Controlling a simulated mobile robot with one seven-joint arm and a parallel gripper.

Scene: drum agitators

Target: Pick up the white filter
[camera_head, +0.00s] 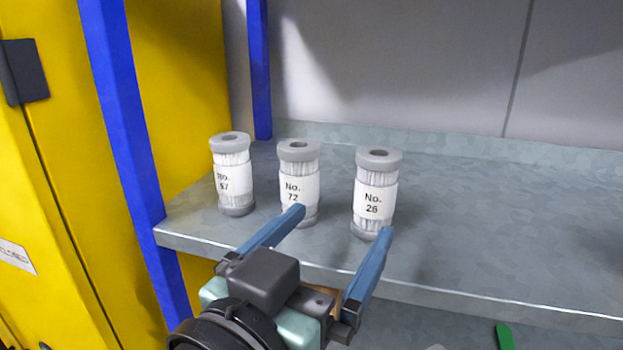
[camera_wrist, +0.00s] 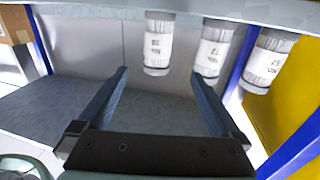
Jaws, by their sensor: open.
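Three white filters with grey end caps stand upright in a row on the grey shelf (camera_head: 480,230). In the head view they are labelled No. 67 (camera_head: 232,172), No. 72 (camera_head: 292,180) and No. 26 (camera_head: 373,195), left to right. My gripper (camera_head: 341,221) is open and empty, at the shelf's front edge. Its blue fingertips overlap the lower parts of No. 72 and No. 26 in the picture. In the upside-down wrist view, No. 26 (camera_wrist: 158,45) appears beyond and between the fingertips (camera_wrist: 160,73). No. 72 (camera_wrist: 212,47) appears just beyond the right fingertip.
Blue uprights (camera_head: 128,130) and a yellow panel (camera_head: 60,190) bound the shelf on the left. A grey wall (camera_head: 400,70) closes the back. The shelf right of No. 26 is clear. A green object (camera_head: 504,336) shows below the shelf edge.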

